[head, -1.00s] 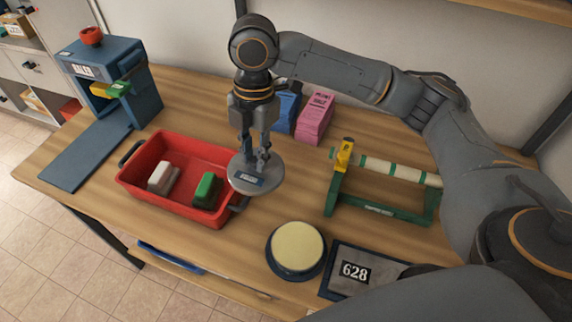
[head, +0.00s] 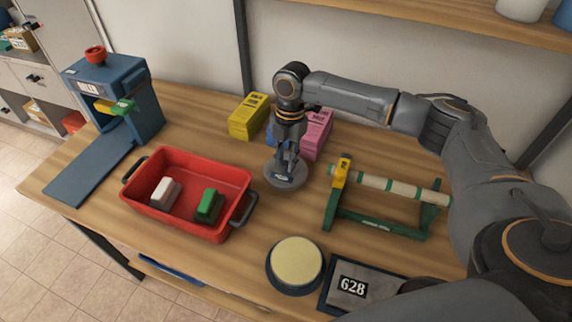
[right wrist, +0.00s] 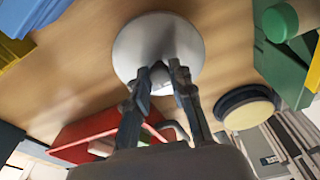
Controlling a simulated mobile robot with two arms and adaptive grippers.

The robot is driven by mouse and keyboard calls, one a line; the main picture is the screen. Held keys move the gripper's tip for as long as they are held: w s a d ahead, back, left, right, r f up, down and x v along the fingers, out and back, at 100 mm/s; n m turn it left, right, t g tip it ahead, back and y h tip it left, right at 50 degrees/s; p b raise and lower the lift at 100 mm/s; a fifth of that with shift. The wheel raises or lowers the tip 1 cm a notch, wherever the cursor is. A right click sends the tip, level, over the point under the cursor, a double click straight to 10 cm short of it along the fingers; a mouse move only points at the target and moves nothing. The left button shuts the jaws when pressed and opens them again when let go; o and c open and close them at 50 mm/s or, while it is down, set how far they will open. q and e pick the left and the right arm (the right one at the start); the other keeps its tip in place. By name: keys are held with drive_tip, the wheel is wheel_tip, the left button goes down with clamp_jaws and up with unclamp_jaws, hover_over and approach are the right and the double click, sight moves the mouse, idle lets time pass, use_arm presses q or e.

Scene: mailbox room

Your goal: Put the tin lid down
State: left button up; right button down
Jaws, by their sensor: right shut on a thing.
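My right gripper (head: 287,166) is shut on the lid from above. My left gripper is not in view.
A red tray (head: 190,223) with a white and a green block is left. A green stand (head: 375,222) with a striped roll is right. A round pad (head: 296,260) and a 628 plate (head: 352,287) are in front. Yellow (head: 249,116) and pink (head: 317,133) boxes stand behind.

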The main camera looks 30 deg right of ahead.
sight(287, 162)
wheel_tip(287, 162, down, 2)
drive_tip(key=shift+f+p, duration=0.25)
drive_tip(key=shift+p, duration=0.2)
drive_tip(key=shift+f, duration=0.3)
drive_tip(key=shift+f, duration=0.15)
drive_tip(key=c, duration=1.2)
unclamp_jaws()
drive_tip(key=shift+o, duration=0.2)
wheel_tip(287, 162, up, 12)
drive_tip(key=d+b, duration=0.1)
drive_tip(key=b, duration=0.1)
drive_tip(key=shift+w, duration=0.35)
drive_tip(key=shift+d, duration=0.1)
